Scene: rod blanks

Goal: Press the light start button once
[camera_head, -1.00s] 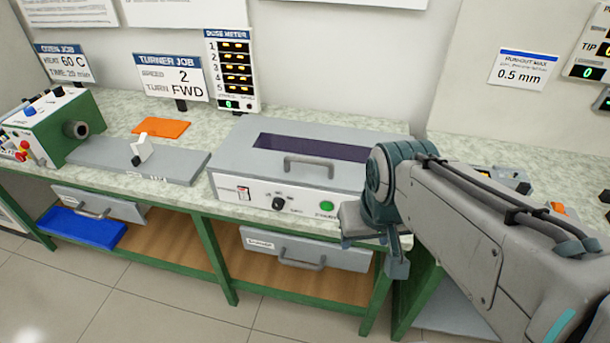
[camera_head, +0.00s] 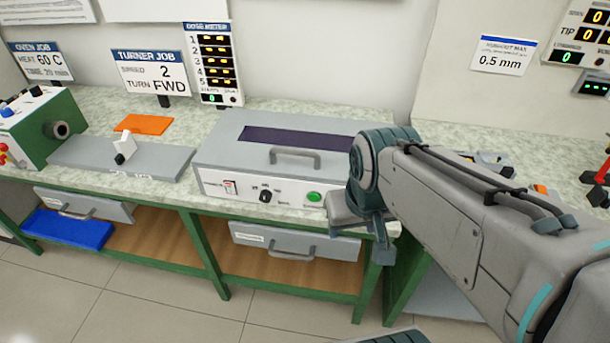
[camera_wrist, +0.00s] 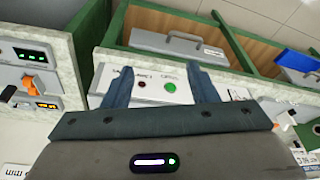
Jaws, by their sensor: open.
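The light box (camera_head: 230,160) is a grey unit with a dark purple window and a handle on its lid, standing on the bench. Its green start button (camera_head: 314,197) is at the right end of the white front panel, close left of my arm. The green button also shows in the wrist view (camera_wrist: 170,87), between my gripper's fingers in the picture. My gripper (camera_wrist: 161,82) is open and empty, with its two fingers apart in front of the panel. The gap between fingertips and button cannot be judged.
A dark selector knob (camera_head: 265,196) sits left of the button. A drawer (camera_head: 290,242) with a handle hangs below the bench top. A grey plate (camera_head: 120,160) and an orange sheet (camera_head: 144,123) lie to the left. A dose meter (camera_head: 213,62) stands behind.

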